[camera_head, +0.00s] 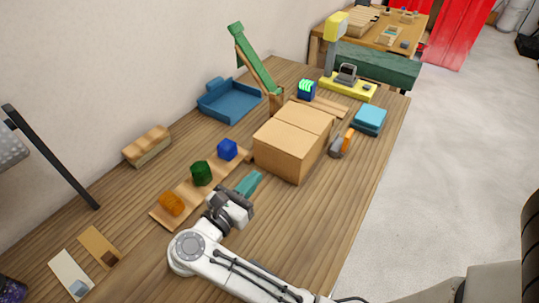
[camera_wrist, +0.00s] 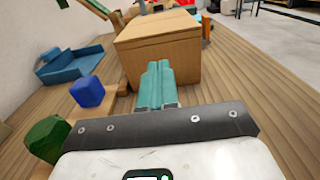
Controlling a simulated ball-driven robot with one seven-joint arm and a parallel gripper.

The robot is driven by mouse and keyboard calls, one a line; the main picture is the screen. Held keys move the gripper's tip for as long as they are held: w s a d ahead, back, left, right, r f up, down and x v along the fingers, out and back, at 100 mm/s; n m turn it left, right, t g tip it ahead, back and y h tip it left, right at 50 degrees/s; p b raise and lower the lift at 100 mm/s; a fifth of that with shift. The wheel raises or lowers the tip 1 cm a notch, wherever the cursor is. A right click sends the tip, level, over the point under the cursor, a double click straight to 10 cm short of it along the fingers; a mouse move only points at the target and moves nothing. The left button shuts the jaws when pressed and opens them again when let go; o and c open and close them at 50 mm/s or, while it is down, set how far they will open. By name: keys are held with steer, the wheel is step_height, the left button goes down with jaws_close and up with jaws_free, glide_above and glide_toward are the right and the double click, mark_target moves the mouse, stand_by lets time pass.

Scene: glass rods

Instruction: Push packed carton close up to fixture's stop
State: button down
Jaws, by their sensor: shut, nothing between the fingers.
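The packed carton (camera_head: 292,140) is a closed brown box with a seam across its top. It stands on the wooden table, and its near face fills the upper middle of the wrist view (camera_wrist: 160,50). Pale wooden pieces that look like the fixture (camera_head: 328,107) show behind its far side; the carton hides part of them, and the gap to the stop cannot be seen. My gripper (camera_head: 256,178) is low over the table at the carton's near side. Its teal fingers are together and empty in the wrist view (camera_wrist: 157,75), pointing at the near face. Contact cannot be told.
Left of my gripper, a wooden strip carries orange (camera_head: 171,204), green (camera_head: 201,173) and blue (camera_head: 227,149) blocks. A blue tray (camera_head: 230,102) and green arm (camera_head: 252,60) stand behind. An orange-handled tool (camera_head: 343,143) and teal stack (camera_head: 369,120) lie right of the carton.

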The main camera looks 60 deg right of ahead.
steer(key=p, duration=0.2)
glide_toward(289, 140)
steer(key=d, duration=0.1)
steer(key=d+f, duration=0.1)
steer(key=shift+w+d+f, duration=0.3)
steer(key=shift+w+d, duration=0.05)
steer(key=shift+w, duration=0.05)
steer(key=d+b, duration=0.3)
steer(key=d, duration=0.6)
steer(key=shift+w+d, duration=0.15)
